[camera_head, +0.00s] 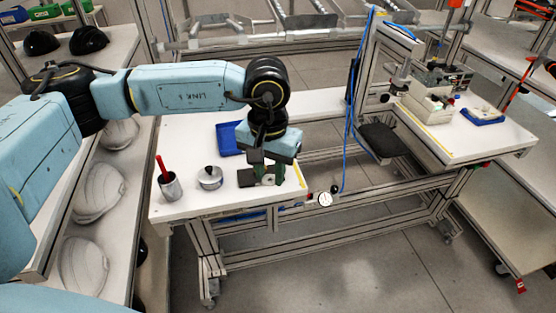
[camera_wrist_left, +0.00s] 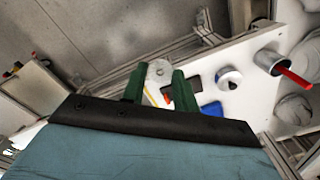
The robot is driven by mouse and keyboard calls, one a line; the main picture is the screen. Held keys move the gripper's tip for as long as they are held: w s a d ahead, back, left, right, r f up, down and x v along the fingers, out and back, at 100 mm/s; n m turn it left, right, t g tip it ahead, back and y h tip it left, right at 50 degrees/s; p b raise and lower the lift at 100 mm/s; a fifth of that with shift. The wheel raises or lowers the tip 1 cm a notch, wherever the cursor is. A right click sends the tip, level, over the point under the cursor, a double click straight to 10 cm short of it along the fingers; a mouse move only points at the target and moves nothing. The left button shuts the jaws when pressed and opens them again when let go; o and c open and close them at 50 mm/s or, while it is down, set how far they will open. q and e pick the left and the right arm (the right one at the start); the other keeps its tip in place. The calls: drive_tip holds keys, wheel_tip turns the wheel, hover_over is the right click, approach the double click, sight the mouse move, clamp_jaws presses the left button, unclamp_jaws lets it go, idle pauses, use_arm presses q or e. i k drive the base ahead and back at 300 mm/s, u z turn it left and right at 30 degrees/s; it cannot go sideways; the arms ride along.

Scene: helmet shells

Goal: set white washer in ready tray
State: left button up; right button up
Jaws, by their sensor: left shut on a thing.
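My left gripper (camera_head: 267,174) is low over the front right part of the near white bench. In the left wrist view its green fingers (camera_wrist_left: 159,80) are shut on a small pale piece, the white washer (camera_wrist_left: 158,70). In the head view the fingers largely hide the washer. A blue tray (camera_head: 230,139) lies on the bench behind and left of the gripper, partly hidden by my arm. It also shows in the left wrist view (camera_wrist_left: 212,109). No label marks it as the ready tray. My right gripper is not in view.
A dark flat block (camera_head: 246,178) lies beside the gripper. Left of it stand a silver round piece with a dark knob (camera_head: 211,179) and a metal cup (camera_head: 171,187) with a red-handled tool. The bench edge is just right of the gripper.

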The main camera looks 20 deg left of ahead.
sight(233, 140)
drive_tip(key=z, duration=0.45)
drive_tip(key=k, duration=0.2)
drive_tip(key=u, duration=1.25)
drive_tip(key=i, duration=1.4)
drive_tip(key=z, duration=0.55)
